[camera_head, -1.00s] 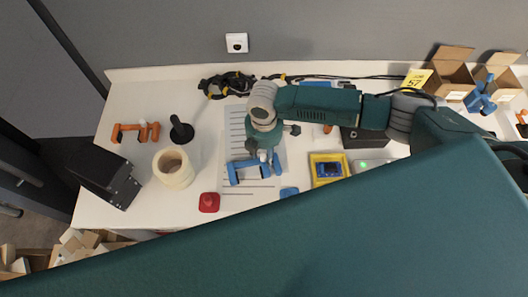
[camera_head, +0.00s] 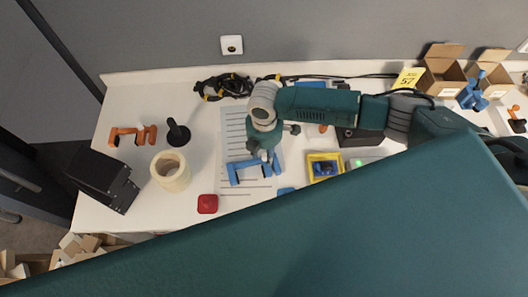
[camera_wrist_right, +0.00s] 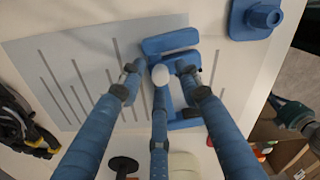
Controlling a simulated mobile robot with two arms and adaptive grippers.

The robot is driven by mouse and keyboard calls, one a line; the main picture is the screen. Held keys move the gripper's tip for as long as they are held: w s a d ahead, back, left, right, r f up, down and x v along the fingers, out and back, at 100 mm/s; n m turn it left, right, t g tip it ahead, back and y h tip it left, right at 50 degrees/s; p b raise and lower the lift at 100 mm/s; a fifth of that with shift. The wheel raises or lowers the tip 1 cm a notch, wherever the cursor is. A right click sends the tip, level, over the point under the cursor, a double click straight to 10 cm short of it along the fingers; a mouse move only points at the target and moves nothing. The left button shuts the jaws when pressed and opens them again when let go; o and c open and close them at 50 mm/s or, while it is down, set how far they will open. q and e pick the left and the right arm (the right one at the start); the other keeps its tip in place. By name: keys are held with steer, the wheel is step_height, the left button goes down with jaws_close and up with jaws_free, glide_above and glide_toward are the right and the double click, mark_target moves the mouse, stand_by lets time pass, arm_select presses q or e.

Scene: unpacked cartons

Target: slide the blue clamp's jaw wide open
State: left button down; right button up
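The blue clamp (camera_head: 237,172) lies on a white sheet with dark lines, left of the table's middle. My right gripper (camera_head: 268,153) is directly over the clamp. Whether any finger touches the clamp cannot be told. The gripper partly hides the clamp. My left gripper is not in view.
An orange clamp (camera_head: 128,136), a black upright handle (camera_head: 178,133), a cream roll (camera_head: 171,172) and a red block (camera_head: 207,204) stand left. A yellow tray (camera_head: 312,175) lies right of the clamp. Black cables (camera_head: 222,87) run along the back. Open cartons (camera_head: 441,78) stand far right.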

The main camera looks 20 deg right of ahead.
mark_target(264, 155)
steer(key=shift+r, duration=0.25)
step_height(264, 155, up, 12)
steer(key=shift+f, duration=0.25)
stand_by(0.3)
